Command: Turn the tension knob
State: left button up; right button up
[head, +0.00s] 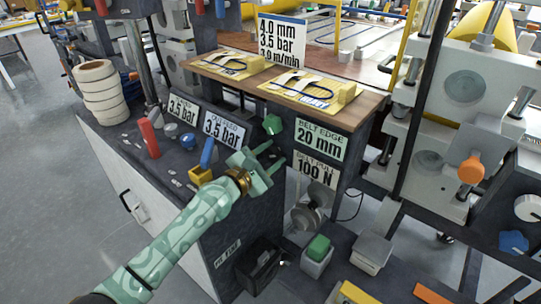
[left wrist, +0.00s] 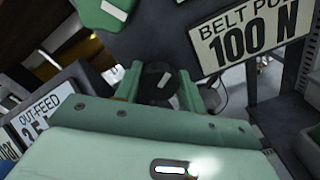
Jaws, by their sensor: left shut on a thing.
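My left gripper (head: 274,157) reaches in from the lower left to the dark front of the console, just left of the "BELT PULL 100 N" sign (head: 316,170). In the left wrist view its two green fingers (left wrist: 168,88) stand either side of a dark round knob (left wrist: 158,84) with a white pointer mark, and are shut on it. In the head view the gripper mostly hides this knob. A green knob (head: 273,124) sits just above it, beside the "BELT EDGE 20 mm" sign (head: 321,140). My right gripper is not in view.
A red lever (head: 148,138), a blue-handled lever (head: 207,152) and a blue knob (head: 187,141) stand on the console left of my gripper. A wooden shelf (head: 357,109) with yellow pads is above. An open black bin (head: 262,262) is below.

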pick_arm(q)
jog(key=shift+f, duration=0.1)
dwell(0.3)
jog(key=o, duration=1)
jog(key=p+v, duration=0.3)
jog(key=v, duration=1.3)
jog(key=shift+s+a, duration=0.15)
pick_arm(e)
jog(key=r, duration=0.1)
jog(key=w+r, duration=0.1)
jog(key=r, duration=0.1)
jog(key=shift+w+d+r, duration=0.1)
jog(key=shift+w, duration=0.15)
